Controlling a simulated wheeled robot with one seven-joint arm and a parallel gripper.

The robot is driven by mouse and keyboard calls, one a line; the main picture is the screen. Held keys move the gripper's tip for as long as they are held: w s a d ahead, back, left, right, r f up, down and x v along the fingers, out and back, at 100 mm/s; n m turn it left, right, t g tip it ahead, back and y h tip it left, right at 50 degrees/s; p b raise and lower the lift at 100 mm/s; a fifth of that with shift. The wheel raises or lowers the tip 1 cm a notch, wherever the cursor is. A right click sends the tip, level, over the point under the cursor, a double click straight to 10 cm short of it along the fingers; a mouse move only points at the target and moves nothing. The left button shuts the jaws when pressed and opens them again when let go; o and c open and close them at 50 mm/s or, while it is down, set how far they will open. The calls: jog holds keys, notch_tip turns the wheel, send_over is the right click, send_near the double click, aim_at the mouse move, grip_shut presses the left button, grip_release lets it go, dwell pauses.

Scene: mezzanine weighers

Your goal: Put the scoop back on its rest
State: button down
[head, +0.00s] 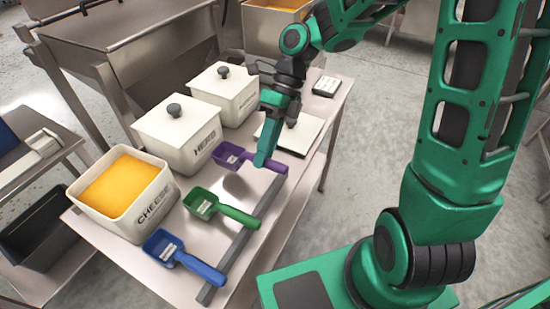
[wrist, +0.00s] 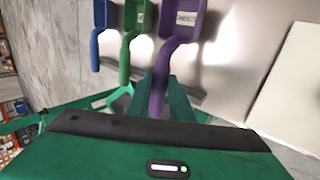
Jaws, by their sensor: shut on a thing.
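The purple scoop (head: 230,156) is at the far end of a row of scoops on the steel table. My gripper (head: 264,160) is shut on its handle. In the wrist view the purple scoop (wrist: 183,18) points away, with its handle between my fingers (wrist: 170,95). A dark shadow lies beside its bowl. A grey bar (head: 240,240), seemingly the rest, runs along the table's right side. The purple handle is near the bar's far end; I cannot tell whether it touches. The green scoop (head: 204,204) and blue scoop (head: 166,248) have their handles on the bar.
A "CHEESE" tub (head: 150,210) with orange contents stands left of the scoops. Two lidded white tubs (head: 172,138) (head: 228,98) stand behind it. A flat white plate (head: 300,134) lies right of my gripper, with a small keypad device (head: 327,86) beyond it.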

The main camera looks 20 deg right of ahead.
jog(key=shift+f, duration=2.1)
jog(key=c, duration=1.6)
grip_release()
jog(key=shift+v, duration=5.95)
